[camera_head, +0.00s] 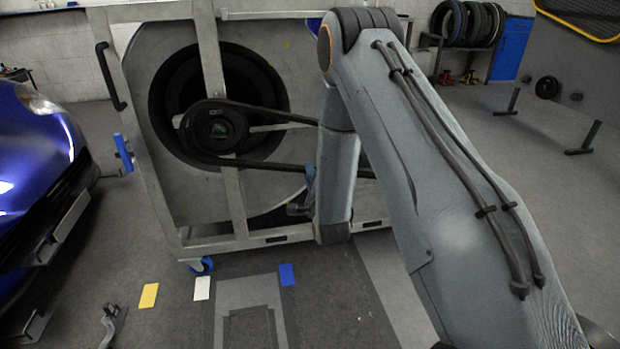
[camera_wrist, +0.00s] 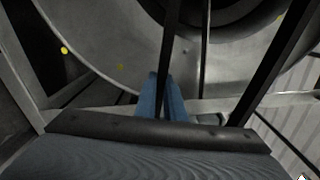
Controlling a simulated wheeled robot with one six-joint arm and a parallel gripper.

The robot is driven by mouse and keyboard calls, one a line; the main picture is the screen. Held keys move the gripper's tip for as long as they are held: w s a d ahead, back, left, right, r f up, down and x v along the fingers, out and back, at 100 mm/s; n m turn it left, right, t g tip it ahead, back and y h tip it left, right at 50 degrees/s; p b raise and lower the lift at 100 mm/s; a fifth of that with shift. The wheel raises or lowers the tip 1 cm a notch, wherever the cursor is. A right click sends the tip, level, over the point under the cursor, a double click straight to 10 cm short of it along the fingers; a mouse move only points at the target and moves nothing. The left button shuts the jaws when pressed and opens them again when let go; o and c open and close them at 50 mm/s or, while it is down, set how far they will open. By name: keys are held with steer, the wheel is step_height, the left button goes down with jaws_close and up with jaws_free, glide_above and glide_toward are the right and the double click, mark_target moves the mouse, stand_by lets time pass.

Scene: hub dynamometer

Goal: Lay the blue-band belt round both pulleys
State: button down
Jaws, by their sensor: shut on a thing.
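A black belt (camera_head: 262,165) loops round the left pulley (camera_head: 215,128) on the grey machine frame, with an upper and a lower run going right behind my arm. I cannot make out a blue band on it. My gripper (camera_head: 309,172), with blue fingers, is at the lower run, partly hidden by my arm. In the wrist view, my gripper (camera_wrist: 165,80) is shut on a belt run (camera_wrist: 165,45) between its fingers. Another dark strip (camera_wrist: 272,68) slants at the right there. The second pulley is hidden behind my arm, so I cannot tell whether the belt is round it.
The grey machine frame (camera_head: 207,70) stands on casters, with a large dark wheel opening behind the belt. A blue car (camera_head: 35,150) is at the left. Yellow (camera_head: 149,295), white (camera_head: 202,288) and blue (camera_head: 287,274) cards lie on the floor. Floor at the right is largely open.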

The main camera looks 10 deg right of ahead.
steer(key=shift+w+b, duration=0.4)
steer(key=shift+w, duration=1.3)
steer(key=shift+w, duration=0.1)
steer(key=shift+f, duration=0.2)
steer(key=c, duration=1.4)
jaws_free()
steer(key=shift+s, duration=0.2)
steer(key=shift+s+p, duration=2.45)
steer(key=shift+s, duration=2.45)
